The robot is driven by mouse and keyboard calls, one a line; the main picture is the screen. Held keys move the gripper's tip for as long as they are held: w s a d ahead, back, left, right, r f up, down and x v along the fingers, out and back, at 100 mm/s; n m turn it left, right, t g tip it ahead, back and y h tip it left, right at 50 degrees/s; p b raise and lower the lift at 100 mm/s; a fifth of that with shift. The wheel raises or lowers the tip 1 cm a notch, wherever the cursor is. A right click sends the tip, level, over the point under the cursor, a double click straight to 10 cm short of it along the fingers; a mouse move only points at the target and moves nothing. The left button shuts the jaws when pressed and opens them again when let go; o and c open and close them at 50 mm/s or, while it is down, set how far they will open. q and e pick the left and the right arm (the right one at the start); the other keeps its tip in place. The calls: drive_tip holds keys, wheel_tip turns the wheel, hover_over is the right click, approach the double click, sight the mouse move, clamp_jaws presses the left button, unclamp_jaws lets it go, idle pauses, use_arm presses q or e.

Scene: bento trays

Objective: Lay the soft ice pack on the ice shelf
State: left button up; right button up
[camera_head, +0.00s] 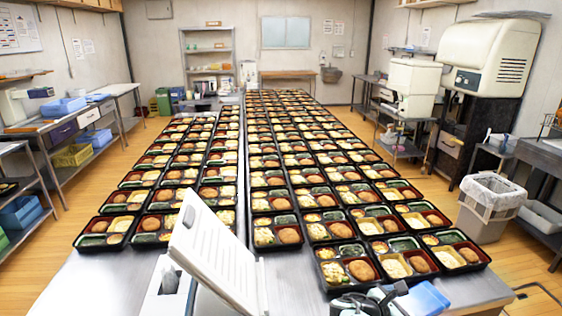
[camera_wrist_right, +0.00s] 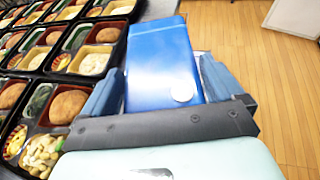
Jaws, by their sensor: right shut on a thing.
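The soft ice pack is a blue, flat block with a white round spot in the right wrist view (camera_wrist_right: 160,50). It lies between the two fingers of my right gripper (camera_wrist_right: 160,75), which is shut on it. In the head view the blue pack (camera_head: 426,298) shows at the bottom edge, beside my dark right gripper (camera_head: 392,292), above the table's near right part. A white box (camera_head: 160,298) with a raised white lid (camera_head: 215,255) stands at the near edge, left of the gripper. Its inside is mostly hidden. I cannot pick out the ice shelf for certain. My left gripper is not in view.
Long rows of filled bento trays (camera_head: 346,271) cover most of the steel table (camera_head: 462,290), close to the left of the held pack. A lined bin (camera_head: 490,205) stands on the floor to the right. Side benches line both walls.

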use_arm(q)
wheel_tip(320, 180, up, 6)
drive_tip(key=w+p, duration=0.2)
drive_tip(key=p, duration=0.2)
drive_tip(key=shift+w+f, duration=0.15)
use_arm(e)
drive_tip(key=w+a+n+t+y, duration=0.2)
drive_tip(key=a+n+t+y, duration=0.6)
drive_tip(key=a, duration=0.6)
drive_tip(key=shift+w+a+f+n+y, duration=0.3)
drive_tip(key=shift+w+a+f+n, duration=0.1)
drive_tip(key=shift+n, duration=0.8)
drive_tip(key=shift+r, duration=0.15)
drive_tip(key=shift+s+a, duration=0.1)
